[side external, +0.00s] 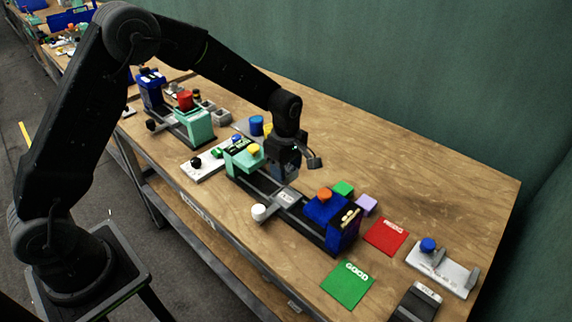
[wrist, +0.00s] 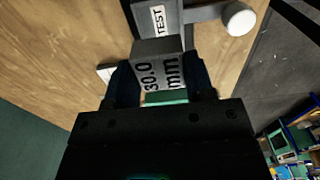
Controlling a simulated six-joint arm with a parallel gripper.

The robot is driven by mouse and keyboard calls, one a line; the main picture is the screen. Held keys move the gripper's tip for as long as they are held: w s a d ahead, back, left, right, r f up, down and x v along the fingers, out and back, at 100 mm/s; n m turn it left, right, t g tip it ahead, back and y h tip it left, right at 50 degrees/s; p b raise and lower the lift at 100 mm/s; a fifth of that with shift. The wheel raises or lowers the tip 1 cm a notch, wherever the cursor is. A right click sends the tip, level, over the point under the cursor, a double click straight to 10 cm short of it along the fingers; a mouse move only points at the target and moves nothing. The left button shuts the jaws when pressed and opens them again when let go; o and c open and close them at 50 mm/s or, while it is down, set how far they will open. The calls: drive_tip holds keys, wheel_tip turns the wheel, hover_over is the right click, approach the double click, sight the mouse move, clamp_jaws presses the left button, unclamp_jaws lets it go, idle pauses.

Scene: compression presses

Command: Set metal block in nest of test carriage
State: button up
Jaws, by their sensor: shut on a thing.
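My gripper (side external: 284,168) is shut on a grey metal block (wrist: 160,72) marked "30.0 mm", which sits between the two dark fingers in the wrist view. The test carriage (wrist: 153,22), with a white "TEST" label, lies just beyond the block at the top of that view. Its white knob (wrist: 241,19) sticks out to the right on an arm. In the side view the carriage (side external: 287,196) is on the dark rail of the near press, and my gripper is above and slightly behind it. The nest is hidden, and I cannot tell whether the block touches the carriage.
The press has a mint-green end (side external: 241,160) and a dark blue end (side external: 331,222) with an orange knob. Green (side external: 343,188) and lilac (side external: 367,204) blocks stand behind it. A green GOOD mat (side external: 346,287) and a red mat (side external: 386,237) lie right. Bare table lies behind.

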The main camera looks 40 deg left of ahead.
drive_tip(key=shift+f, duration=0.1)
hover_over(286, 197)
drive_tip(key=shift+f, duration=2.85)
drive_tip(key=shift+f, duration=0.7)
drive_tip(key=o, duration=1.1)
drive_tip(key=shift+c, duration=0.2)
